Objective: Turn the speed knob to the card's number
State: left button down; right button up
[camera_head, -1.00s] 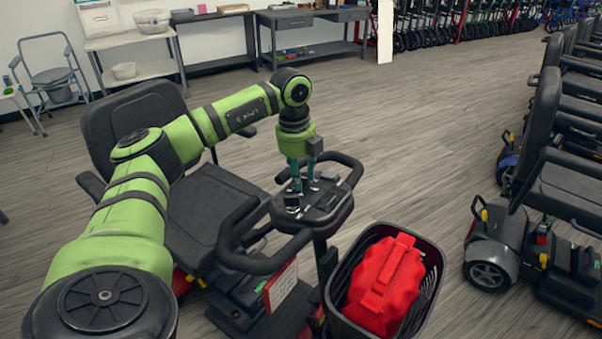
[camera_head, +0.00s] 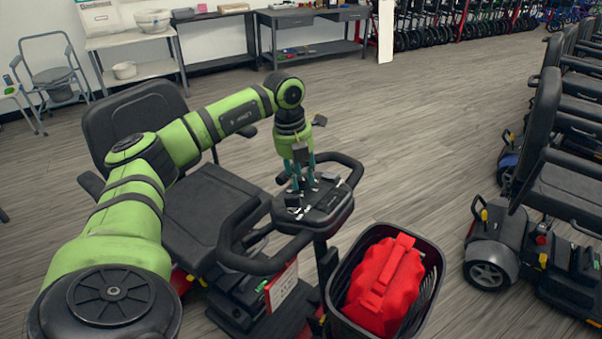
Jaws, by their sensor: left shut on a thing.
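The mobility scooter has a dark control console (camera_head: 325,207) between its loop handlebars (camera_head: 262,262). My left gripper (camera_head: 301,190) points down onto the console, its fingers shut on the speed knob, which is mostly hidden between the fingertips. The knob's pointer and scale are too small to read. A white card with a red edge (camera_head: 283,284) hangs below the handlebars at the front of the scooter; its writing cannot be read from here. My right gripper is not in view.
A black basket (camera_head: 432,290) holding a red bag (camera_head: 384,284) is at the scooter's front. The scooter's seat (camera_head: 212,215) is behind the console. More scooters (camera_head: 495,255) stand in a row at right. Open wood floor lies between.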

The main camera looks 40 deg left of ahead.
pick_arm(q)
jog(key=m, duration=0.4)
jog(key=shift+m+h, duration=0.3)
jog(key=m, duration=0.4)
jog(key=shift+a+m+h+p, duration=0.1)
jog(key=shift+m+h+p, duration=0.2)
jog(key=shift+p, duration=0.05)
jog(key=m, duration=0.4)
jog(key=shift+m, duration=0.3)
jog(key=shift+m+g+h, duration=0.3)
jog(key=shift+m, duration=1.8)
jog(key=shift+f, duration=0.1)
jog(key=c, duration=0.9)
grip_release()
jog(key=shift+a, duration=0.1)
